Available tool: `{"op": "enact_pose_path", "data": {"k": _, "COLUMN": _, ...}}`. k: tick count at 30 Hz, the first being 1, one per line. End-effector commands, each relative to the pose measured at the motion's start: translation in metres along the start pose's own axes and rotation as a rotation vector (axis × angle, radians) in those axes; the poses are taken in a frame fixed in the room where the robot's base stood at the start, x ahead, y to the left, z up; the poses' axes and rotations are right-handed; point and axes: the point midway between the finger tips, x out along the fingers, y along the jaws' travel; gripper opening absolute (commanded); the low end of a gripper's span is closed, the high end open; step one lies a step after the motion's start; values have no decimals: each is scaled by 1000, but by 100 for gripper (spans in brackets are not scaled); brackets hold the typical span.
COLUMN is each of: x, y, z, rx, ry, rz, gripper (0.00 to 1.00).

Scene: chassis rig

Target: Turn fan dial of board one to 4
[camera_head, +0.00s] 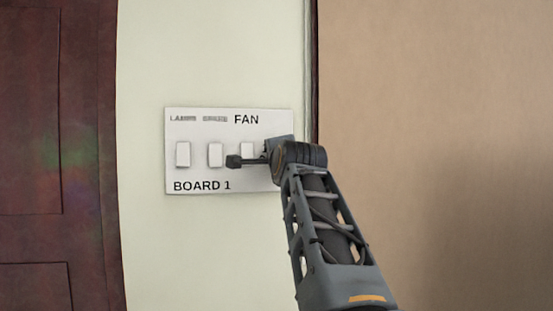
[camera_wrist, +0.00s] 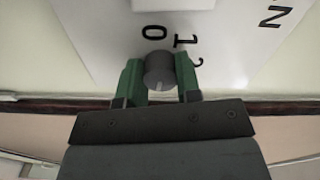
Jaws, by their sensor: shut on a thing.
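Board one (camera_head: 255,185) is a white wall plate marked "BOARD 1", with "FAN" at its upper right. In the wrist view, the fan dial (camera_wrist: 159,72) is a small grey round knob on the plate (camera_wrist: 235,60). Marks that look like 0, 1 and part of a 2 show around it. A faint light mark shows on the knob, but its setting cannot be read. My gripper (camera_wrist: 160,76) is shut on the dial, with a green finger on each side.
White rocker switches (camera_head: 183,154) stand in a row left of my arm on the plate. A dark red wooden door (camera_head: 60,150) is at the left. A dark trim strip (camera_head: 313,70) and a tan wall (camera_head: 440,120) lie to the right.

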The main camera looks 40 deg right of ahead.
Motion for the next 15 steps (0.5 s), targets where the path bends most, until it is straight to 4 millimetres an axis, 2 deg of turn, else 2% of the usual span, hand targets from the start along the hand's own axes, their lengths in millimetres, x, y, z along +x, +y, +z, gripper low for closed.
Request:
{"op": "enact_pose_path", "data": {"k": 7, "x": 0, "y": 0, "z": 0, "rx": 3, "ry": 0, "rz": 0, "gripper": 8}}
{"op": "enact_pose_path", "data": {"k": 8, "x": 0, "y": 0, "z": 0, "rx": 3, "ry": 0, "rz": 0, "gripper": 32}}
{"op": "enact_pose_path", "data": {"k": 15, "x": 0, "y": 0, "z": 0, "rx": 1, "ry": 0, "rz": 0, "gripper": 55}}
